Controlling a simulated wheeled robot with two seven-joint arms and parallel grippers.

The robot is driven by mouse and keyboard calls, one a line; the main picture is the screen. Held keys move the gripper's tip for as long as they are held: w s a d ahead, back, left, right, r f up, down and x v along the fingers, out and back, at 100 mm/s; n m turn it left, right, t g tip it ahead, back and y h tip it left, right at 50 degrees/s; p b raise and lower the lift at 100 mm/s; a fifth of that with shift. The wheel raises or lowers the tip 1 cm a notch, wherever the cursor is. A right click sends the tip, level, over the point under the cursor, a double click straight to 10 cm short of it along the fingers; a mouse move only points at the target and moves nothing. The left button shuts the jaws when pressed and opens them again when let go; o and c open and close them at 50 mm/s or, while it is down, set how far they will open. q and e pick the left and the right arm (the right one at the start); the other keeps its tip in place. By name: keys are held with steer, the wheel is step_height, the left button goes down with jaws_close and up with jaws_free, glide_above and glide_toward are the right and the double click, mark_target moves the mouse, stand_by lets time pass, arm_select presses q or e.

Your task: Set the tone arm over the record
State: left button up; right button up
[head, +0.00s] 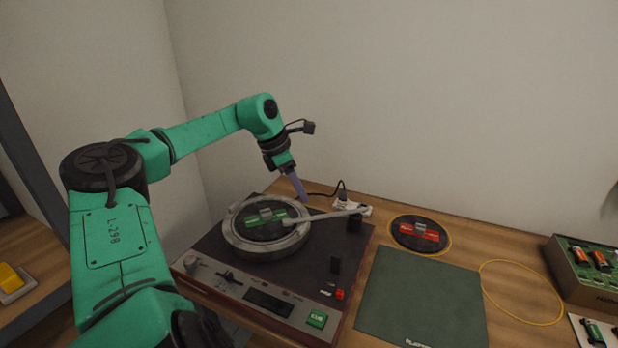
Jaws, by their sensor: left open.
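The turntable (218,256) stands on the wooden table with a dark top and a reddish front edge. A black record with a green label (254,231) lies on its round platter (275,252). The pale tone arm (318,217) runs from its pivot at the back right leftward, and its head end lies over the record's right part in the picture; I cannot tell whether it touches. My left gripper (303,198) points down behind the platter, above the tone arm's line, with purple fingers; it is open and appears apart from the tone arm. My right gripper is not in view.
A second record with a red label (418,234) lies to the right. A green mat (422,298) lies in front of it, beside a yellow ring (521,320). A box of batteries (590,275) stands at the right edge. A wall closes off the back.

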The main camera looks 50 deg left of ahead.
arm_select(q)
steer(key=v, duration=0.6)
steer(key=shift+r, duration=0.25)
